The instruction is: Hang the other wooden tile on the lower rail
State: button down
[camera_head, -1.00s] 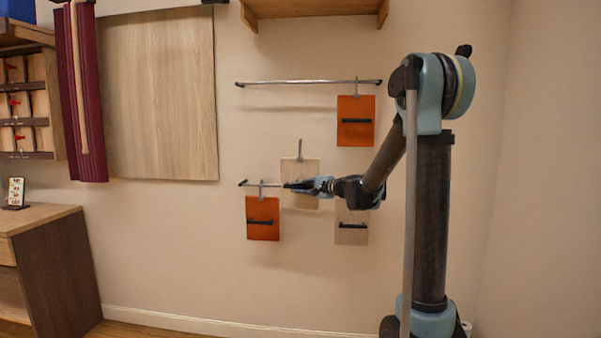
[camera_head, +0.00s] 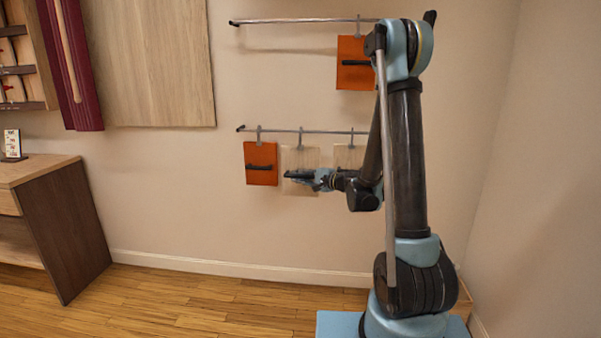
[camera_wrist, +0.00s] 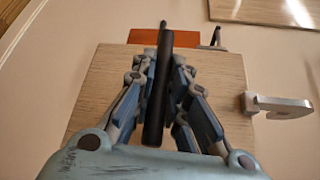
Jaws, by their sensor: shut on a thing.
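My gripper (camera_head: 304,177) is shut on the black handle (camera_wrist: 157,98) of a pale wooden tile (camera_head: 299,157). This tile fills much of the wrist view (camera_wrist: 222,80), with the fingers on both sides of its handle. Its grey hook (camera_wrist: 280,105) juts from its edge. In the head view the hook's top is level with the lower rail (camera_head: 275,130); I cannot tell whether the rail bears it. Another wooden tile (camera_head: 346,157) hangs at the right of that rail, partly behind my arm. An orange tile (camera_head: 261,158) hangs at its left.
An orange tile (camera_head: 350,48) hangs from the upper rail (camera_head: 290,21), partly behind my arm. A large wooden panel (camera_head: 152,65) is on the wall to the left. A wooden cabinet (camera_head: 65,222) stands at the lower left. The floor (camera_head: 190,300) between is clear.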

jog(key=w+f, duration=0.2)
jog(key=w, duration=1.4)
jog(key=shift+d+f, duration=0.3)
jog(key=shift+f, duration=0.1)
dwell(1.3)
dwell(0.4)
